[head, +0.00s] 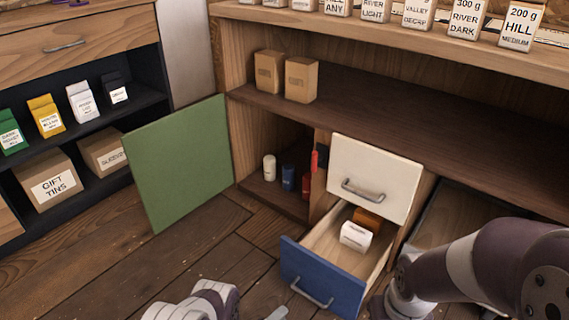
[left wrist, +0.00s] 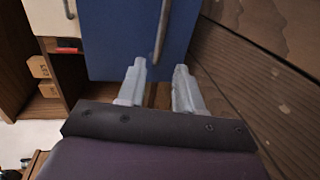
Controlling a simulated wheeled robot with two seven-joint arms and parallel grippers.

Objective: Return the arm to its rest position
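My left arm (head: 195,302) comes in at the bottom of the head view, with a grey fingertip (head: 278,313) just showing at the edge. In the left wrist view my left gripper (left wrist: 159,78) has its two fingers apart, with nothing between them. Beyond the fingers is the blue drawer front (left wrist: 112,40) with its bar handle (left wrist: 161,32). The fingers look clear of the handle. My right arm (head: 480,262) is folded in at the lower right of the head view. I cannot make out its gripper.
A green door (head: 182,160) stands open to the left. Bare floor (head: 120,260) lies at the lower left.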

